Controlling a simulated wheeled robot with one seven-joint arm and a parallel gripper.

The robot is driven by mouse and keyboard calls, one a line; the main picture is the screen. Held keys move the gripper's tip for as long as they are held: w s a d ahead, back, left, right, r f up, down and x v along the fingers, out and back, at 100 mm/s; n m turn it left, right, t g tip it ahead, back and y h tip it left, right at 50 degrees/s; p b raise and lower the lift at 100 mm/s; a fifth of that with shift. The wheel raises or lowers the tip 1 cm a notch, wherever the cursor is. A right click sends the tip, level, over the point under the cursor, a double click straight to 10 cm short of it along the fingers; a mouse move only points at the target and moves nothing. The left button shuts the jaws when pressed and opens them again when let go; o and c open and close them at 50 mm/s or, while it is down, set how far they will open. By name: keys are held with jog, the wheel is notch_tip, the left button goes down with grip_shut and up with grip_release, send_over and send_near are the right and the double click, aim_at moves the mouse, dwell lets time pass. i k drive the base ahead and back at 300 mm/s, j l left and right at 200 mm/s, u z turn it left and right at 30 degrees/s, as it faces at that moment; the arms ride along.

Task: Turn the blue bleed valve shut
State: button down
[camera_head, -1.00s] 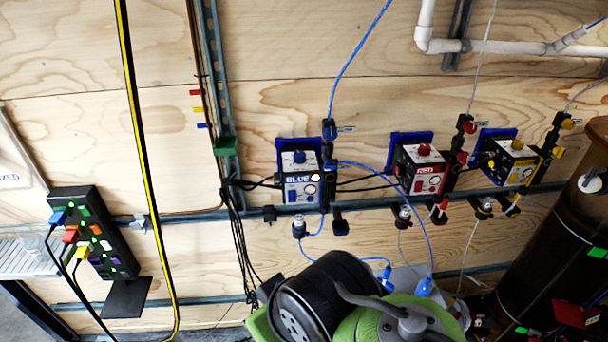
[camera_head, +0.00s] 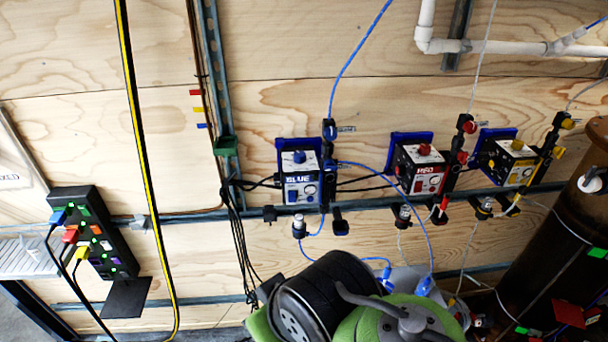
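The blue unit (camera_head: 300,188) is a box labelled BLUE on the plywood wall, with a blue knob on top. A blue valve fitting (camera_head: 329,130) sits above and right of it on the blue tube, with a small metal piece pointing right. I cannot tell its handle position, or whether it is the bleed valve. A small clear-and-black fitting (camera_head: 299,228) hangs below the box. My green and black arm parts fill the bottom middle, well below the unit. My gripper's fingers do not show.
A red unit (camera_head: 422,172) and a yellow unit (camera_head: 510,165) stand to the right with similar fittings. Blue tubes and black cables loop around the units. A black switch panel (camera_head: 100,235) is at left, a brown cylinder (camera_head: 545,235) at right. White pipe (camera_head: 480,47) runs at upper right.

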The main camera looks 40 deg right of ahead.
aim_at(329, 165)
jog(key=l+z, duration=0.2)
jog(key=z, duration=0.95)
jog(key=i+j+u, duration=0.1)
jog(key=j+u, duration=0.2)
jog(key=i+j+u, duration=0.25)
jog(key=k+j, duration=0.1)
